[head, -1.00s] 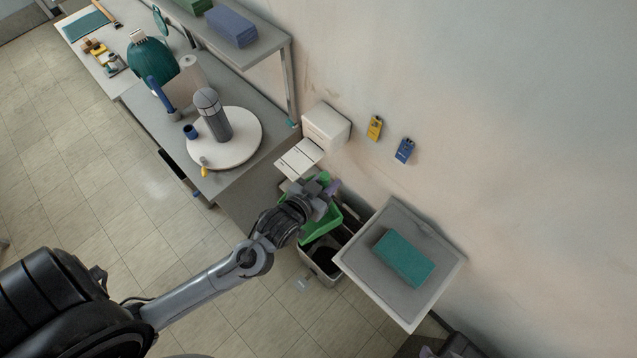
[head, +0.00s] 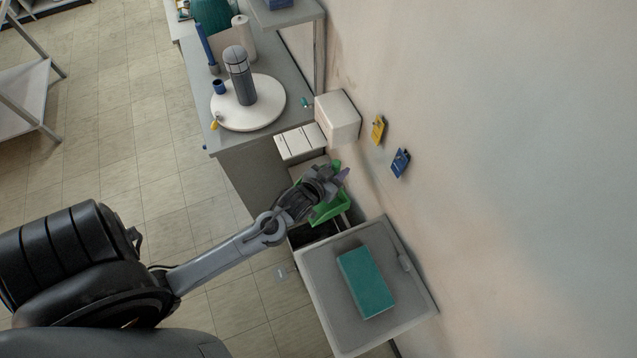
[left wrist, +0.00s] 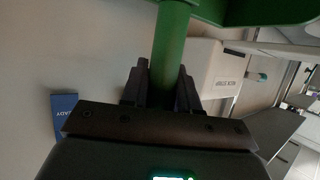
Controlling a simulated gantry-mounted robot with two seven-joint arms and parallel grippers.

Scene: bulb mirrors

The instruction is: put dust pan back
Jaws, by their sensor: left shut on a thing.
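The green dust pan (head: 329,208) is at my left gripper (head: 338,172), in the gap between the grey cabinet and the grey-topped stand. In the left wrist view the fingers (left wrist: 160,85) are shut on its green handle (left wrist: 172,45), and the green pan body (left wrist: 255,12) shows at the top edge. In the head view the gripper and wrist hide part of the pan. My right gripper is not in view.
A dark bin (head: 312,234) stands below the pan. The grey-topped stand (head: 330,275) holds a teal book-like block (head: 365,281). A white box (head: 337,117) and yellow (head: 378,129) and blue (head: 400,162) tags are at the wall. A round white tray (head: 262,115) sits on the cabinet.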

